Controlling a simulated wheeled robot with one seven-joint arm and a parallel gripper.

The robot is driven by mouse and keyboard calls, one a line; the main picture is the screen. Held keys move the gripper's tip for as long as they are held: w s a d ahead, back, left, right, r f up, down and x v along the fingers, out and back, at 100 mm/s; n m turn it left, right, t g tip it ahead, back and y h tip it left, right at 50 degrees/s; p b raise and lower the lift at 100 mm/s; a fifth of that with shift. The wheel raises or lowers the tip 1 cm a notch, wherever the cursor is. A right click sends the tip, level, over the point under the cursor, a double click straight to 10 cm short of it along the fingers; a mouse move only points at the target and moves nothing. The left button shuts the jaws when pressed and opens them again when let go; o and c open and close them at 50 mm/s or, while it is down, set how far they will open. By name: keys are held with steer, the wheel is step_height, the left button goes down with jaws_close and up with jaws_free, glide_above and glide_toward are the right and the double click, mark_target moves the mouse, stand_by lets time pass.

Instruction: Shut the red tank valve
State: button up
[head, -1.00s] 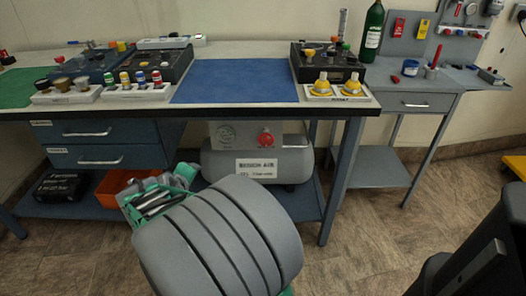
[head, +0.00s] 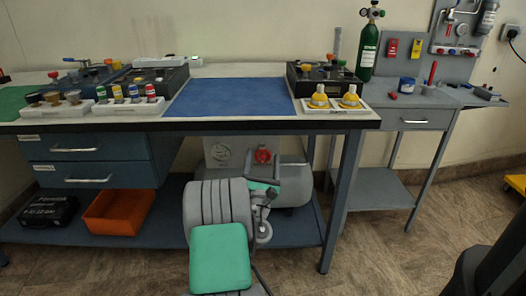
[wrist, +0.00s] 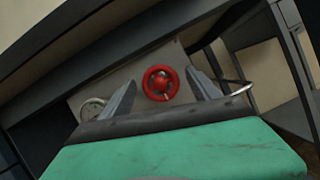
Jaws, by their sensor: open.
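The red tank valve (head: 263,155) is a round red handwheel on the light panel of the grey tank (head: 294,187) under the bench. In the wrist view the red handwheel (wrist: 160,83) faces me, with its spokes and hub in clear view. My gripper (wrist: 161,84) is open, with one finger on each side of the wheel in the picture; the fingers look short of it, and no contact shows. In the head view my arm covers much of the tank and the gripper fingers are hard to make out.
A round gauge (wrist: 92,109) sits left of the wheel on the same panel. The bench top (head: 222,126) overhangs the tank, and a bench leg (head: 343,195) stands to the right. An orange bin (head: 120,212) and a black case (head: 48,212) lie on the lower shelf (head: 165,238).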

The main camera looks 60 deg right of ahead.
steer(key=shift+x, duration=0.8)
steer(key=c, duration=1.4)
steer(key=shift+o, duration=0.2)
